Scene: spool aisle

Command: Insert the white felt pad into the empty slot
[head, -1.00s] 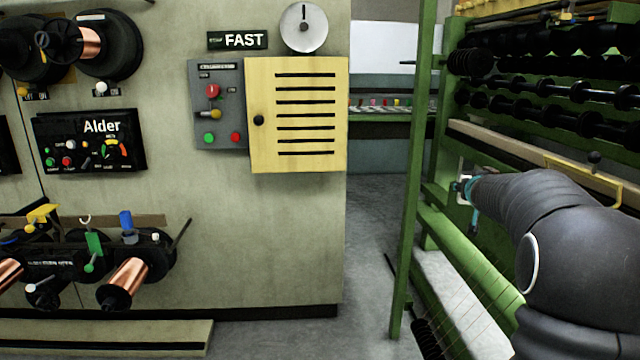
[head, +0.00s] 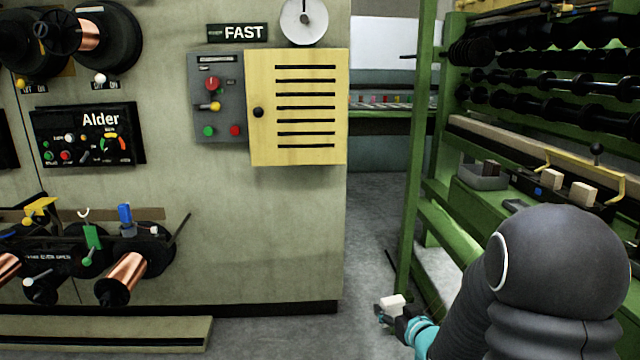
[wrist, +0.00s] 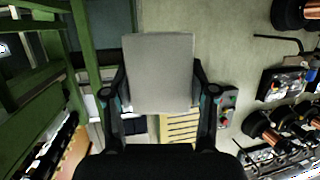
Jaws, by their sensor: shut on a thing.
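My gripper (head: 392,314) is low in the head view, left of the green rack's post and in front of the aisle floor. It is shut on the white felt pad (head: 393,301), a small pale block that sticks up from the fingers. In the wrist view the pad (wrist: 160,72) shows as a large light grey square between the two fingers of my gripper (wrist: 160,100). I cannot make out the empty slot for certain in either view.
A green rack (head: 411,210) with rows of black spools stands at right. Its shelf holds a grey tray (head: 482,180) and pale blocks (head: 583,193). The wall at left bears a yellow louvred cabinet (head: 262,150) and copper spools (head: 122,277). The aisle floor (head: 372,230) between is clear.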

